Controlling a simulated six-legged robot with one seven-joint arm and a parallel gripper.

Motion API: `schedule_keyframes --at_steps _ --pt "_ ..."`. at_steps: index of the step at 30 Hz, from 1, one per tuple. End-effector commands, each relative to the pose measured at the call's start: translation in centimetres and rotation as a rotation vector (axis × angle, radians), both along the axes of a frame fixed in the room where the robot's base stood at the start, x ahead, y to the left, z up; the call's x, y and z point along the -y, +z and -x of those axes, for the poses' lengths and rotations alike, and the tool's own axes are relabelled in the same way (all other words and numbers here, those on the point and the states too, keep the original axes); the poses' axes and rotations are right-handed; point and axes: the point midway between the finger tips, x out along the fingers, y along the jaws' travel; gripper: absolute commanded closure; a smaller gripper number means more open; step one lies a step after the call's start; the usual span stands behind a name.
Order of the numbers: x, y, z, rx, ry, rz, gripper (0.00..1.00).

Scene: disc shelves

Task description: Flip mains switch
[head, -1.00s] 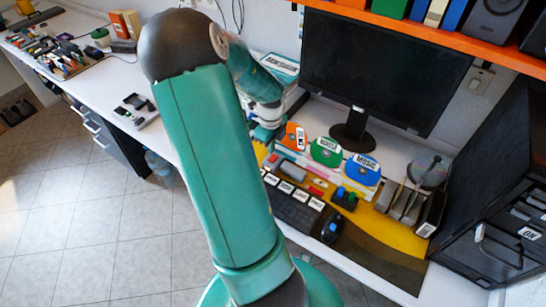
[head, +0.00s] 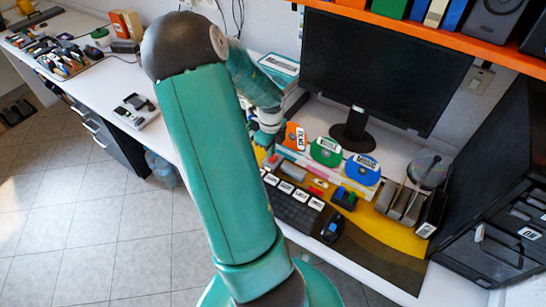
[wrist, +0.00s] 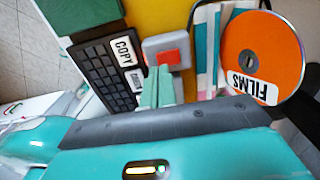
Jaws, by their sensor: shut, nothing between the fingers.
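A grey block with a red rocker (wrist: 168,58), which looks like the mains switch, lies in the wrist view between the keyboard and the orange disc. In the head view its red part (head: 272,159) shows small at the left end of the desk mat, close to my gripper. My gripper (wrist: 157,82) is shut and empty, its two teal fingers side by side. In the wrist view the fingertips overlap the near edge of the block; I cannot tell whether they touch it. In the head view my arm hides much of the gripper.
A keyboard (wrist: 100,72) with white labels is beside the block. An orange FILMS disc (wrist: 263,50) stands on its other side, with green (head: 326,151) and blue (head: 362,169) discs further along. A monitor (head: 385,65) stands behind; a black cabinet (head: 500,180) is at right.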

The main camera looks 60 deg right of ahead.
Motion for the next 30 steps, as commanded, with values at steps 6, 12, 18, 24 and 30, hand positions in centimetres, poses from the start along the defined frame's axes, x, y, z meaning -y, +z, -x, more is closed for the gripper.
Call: schedule_keyframes --at_steps 6,12,18,24,30 --pt "0.0 -0.4 0.0 0.0 -0.001 0.0 1.0" --pt "0.0 -0.8 0.0 0.0 -0.002 0.0 1.0" --pt "0.0 -1.1 0.0 0.0 -0.001 0.0 1.0" --pt "0.0 -1.5 0.0 0.0 0.0 0.0 1.0" --pt "0.0 -1.9 0.0 0.0 0.0 0.0 1.0"
